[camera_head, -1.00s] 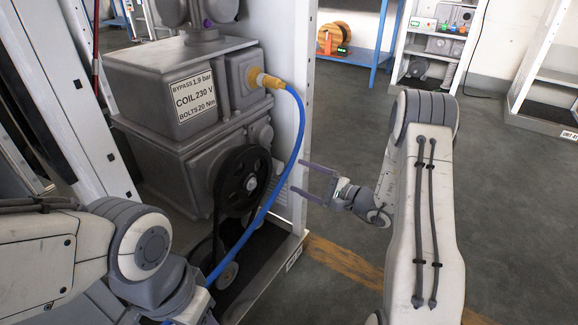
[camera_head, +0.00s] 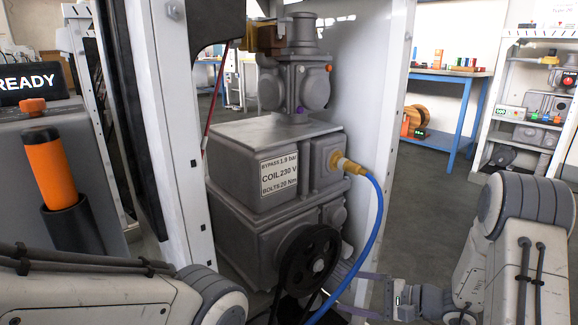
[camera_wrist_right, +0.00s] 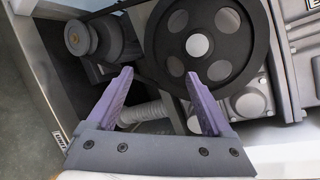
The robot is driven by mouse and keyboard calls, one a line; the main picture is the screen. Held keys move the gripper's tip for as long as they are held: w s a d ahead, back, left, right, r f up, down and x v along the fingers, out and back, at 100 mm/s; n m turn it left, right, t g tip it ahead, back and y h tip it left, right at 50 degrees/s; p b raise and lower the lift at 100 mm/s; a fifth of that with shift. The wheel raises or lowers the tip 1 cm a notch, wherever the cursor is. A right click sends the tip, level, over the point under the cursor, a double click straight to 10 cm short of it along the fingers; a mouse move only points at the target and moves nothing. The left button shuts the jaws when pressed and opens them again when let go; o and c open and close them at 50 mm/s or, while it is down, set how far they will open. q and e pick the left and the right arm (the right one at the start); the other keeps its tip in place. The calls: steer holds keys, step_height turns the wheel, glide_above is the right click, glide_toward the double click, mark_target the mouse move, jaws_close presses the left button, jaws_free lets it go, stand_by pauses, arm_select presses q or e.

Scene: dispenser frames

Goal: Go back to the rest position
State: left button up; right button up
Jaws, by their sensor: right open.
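My right gripper (camera_head: 348,290) is at the lower middle of the head view, beside the grey machine's black pulley wheel (camera_head: 309,260). In the right wrist view its two purple-grey fingers (camera_wrist_right: 158,78) stand apart with nothing held between them. The pulley wheel (camera_wrist_right: 207,40) and a pale ribbed cylinder (camera_wrist_right: 145,112) show behind the fingers, and I see no clear contact. My left arm comes in at the lower left of the head view, but its gripper is out of the picture.
The grey machine (camera_head: 238,135) stands inside a white frame (camera_head: 393,110). A blue hose (camera_head: 374,215) runs down from its yellow fitting (camera_head: 345,163), near my right gripper. An orange-handled object (camera_head: 50,170) sits in a dark holder at left.

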steer(key=s+a+f+n+g+h, duration=0.1)
steer(key=s+a+n+g+h, duration=0.3)
steer(key=s+g, duration=0.45)
steer(key=s+d+n+h, duration=0.5)
steer(key=s+n+h, duration=0.1)
steer(key=s+h, duration=0.1)
step_height(320, 180, up, 3)
steer(key=w+n+t+h, duration=0.2)
steer(key=n+t, duration=0.1)
steer(key=t, duration=0.1)
steer(key=s+a+r+n+g+p, duration=0.1)
steer(key=s+a+r+n+p, duration=0.1)
steer(key=s+a+r+p, duration=0.4)
steer(key=s+a+r+n+g+p, duration=0.1)
steer(key=s+a+r+n+p, duration=0.2)
steer(key=r+p, duration=0.35)
steer(key=s+a+r+n+g+p, duration=0.15)
steer(key=s+a+r+p, duration=0.3)
steer(key=r, duration=0.45)
step_height(320, 180, up, 36)
steer(key=p, duration=3.5)
steer(key=shift+d+r+y+p, duration=0.15)
steer(key=shift+d+y+p, duration=0.15)
steer(key=shift+d+y, duration=0.1)
steer(key=shift+s+n, duration=0.1)
steer(key=shift+n, duration=0.15)
